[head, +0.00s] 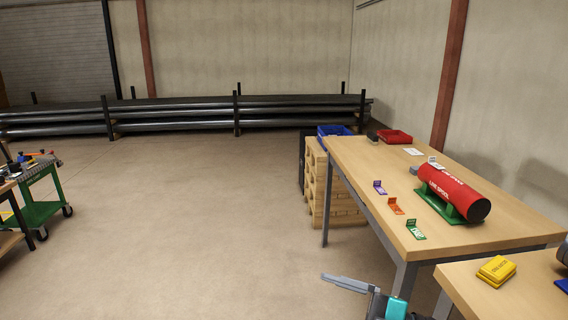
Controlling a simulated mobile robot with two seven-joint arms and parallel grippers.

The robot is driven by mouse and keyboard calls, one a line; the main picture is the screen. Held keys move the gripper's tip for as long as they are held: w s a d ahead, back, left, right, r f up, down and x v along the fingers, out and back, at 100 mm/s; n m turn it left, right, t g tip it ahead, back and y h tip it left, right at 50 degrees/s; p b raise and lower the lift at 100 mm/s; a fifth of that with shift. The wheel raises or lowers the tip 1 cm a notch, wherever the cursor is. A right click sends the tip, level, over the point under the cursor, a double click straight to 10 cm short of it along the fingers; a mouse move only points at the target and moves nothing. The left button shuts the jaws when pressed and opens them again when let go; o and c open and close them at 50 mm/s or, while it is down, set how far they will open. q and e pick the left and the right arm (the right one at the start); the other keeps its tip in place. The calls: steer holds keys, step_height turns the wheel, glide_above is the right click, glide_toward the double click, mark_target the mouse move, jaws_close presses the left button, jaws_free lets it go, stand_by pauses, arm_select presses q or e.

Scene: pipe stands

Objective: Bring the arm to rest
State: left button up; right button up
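Part of my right gripper (347,284) shows at the bottom edge, right of centre, over the floor in front of the tables. A grey finger-like part points left, with a teal part beside it. The rest is cut off by the frame, so I cannot tell whether it is open or shut. I see nothing held in the visible part. My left gripper is not in view.
A nearer table (478,302) holds a yellow block (496,270). A green cart (42,211) stands left. Pipes (180,112) lie behind. The middle floor is clear.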

steer(key=d+f+m+t+h, duration=0.6)
steer(key=f+m+t+h, duration=0.35)
steer(key=m, duration=0.55)
steer(key=s+d+f+m+g+h, duration=0.2)
steer(key=s+f+m+h, duration=0.1)
steer(key=s+f, duration=0.3)
steer(key=s+d+f+m+g+h, duration=0.2)
steer(key=s+f+g+h, duration=0.1)
steer(key=s+f, duration=0.3)
steer(key=shift+f+m, duration=0.4)
steer(key=shift+f, duration=0.4)
steer(key=shift+h, duration=0.25)
